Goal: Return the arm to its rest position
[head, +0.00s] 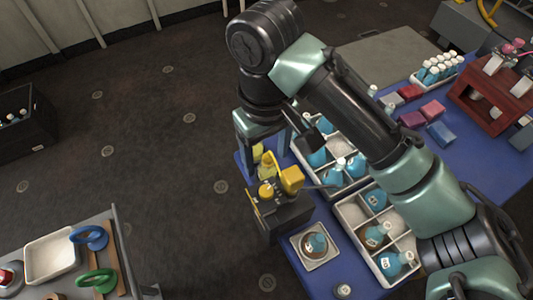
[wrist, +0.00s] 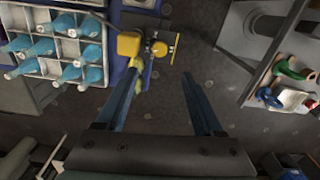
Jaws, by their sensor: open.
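My gripper (head: 264,150) hangs from the bent arm over the left edge of the blue table in the head view. My arm reaches across the table from the lower right to the upper middle of the head view. The yellow and black device (head: 268,205) stands close below the gripper at the table's edge. In the wrist view, its yellow parts (wrist: 130,45) lie just beyond the left fingertip.
Divided white crates (head: 352,213) with blue flasks stand on the blue table (head: 488,165), partly hidden by my arm. A red rack (head: 484,106) stands far right. A grey cart (head: 118,235) with a white tray (head: 50,257) is lower left. Open floor (head: 150,150) lies between.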

